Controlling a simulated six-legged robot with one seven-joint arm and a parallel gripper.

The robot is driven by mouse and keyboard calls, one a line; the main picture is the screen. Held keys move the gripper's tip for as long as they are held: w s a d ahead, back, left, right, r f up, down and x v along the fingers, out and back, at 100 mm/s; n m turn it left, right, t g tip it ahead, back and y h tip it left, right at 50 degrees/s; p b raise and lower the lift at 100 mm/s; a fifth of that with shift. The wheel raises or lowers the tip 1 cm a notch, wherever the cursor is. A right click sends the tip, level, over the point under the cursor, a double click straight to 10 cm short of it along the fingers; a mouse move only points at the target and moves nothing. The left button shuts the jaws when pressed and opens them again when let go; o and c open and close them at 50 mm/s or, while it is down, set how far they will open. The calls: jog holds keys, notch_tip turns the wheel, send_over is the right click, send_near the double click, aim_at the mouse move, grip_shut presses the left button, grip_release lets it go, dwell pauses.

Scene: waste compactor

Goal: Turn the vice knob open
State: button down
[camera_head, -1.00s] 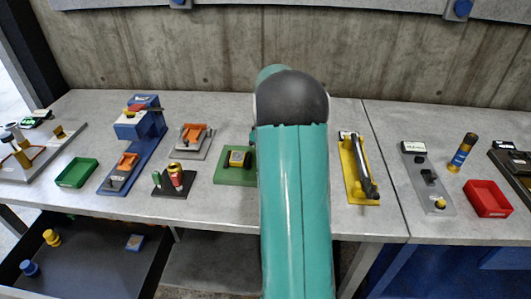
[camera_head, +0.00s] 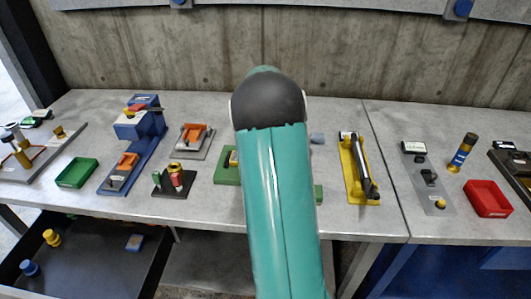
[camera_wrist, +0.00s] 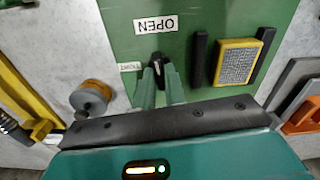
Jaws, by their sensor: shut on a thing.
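The vice is on a green base plate (camera_wrist: 125,30), which also shows beside my arm in the head view (camera_head: 226,177). In the wrist view, the dark vice knob (camera_wrist: 157,58) lies between my gripper's fingertips (camera_wrist: 158,77). My gripper is shut on it. Its upside-down OPEN label (camera_wrist: 156,24) is just beyond the knob, and a TIGHT label (camera_wrist: 130,67) is at its left. A yellow block with a grey face (camera_wrist: 236,62) sits between two black jaws (camera_wrist: 198,58). In the head view my arm hides the knob and gripper.
A grey cylinder (camera_wrist: 92,97) stands by the plate's left edge in the wrist view. A yellow fixture with a black handle (camera_head: 359,168) is right of the vice in the head view. A grey fixture with an orange part (camera_head: 192,138) is to its left.

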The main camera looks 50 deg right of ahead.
jog(key=shift+w+m, duration=0.1)
jog(key=shift+m, duration=0.6)
jog(key=shift+r, duration=0.1)
jog(key=c, duration=1.5)
grip_release()
jog(key=shift+o, duration=0.2)
notch_tip(320, 180, up, 14)
jog(key=shift+a, duration=0.1)
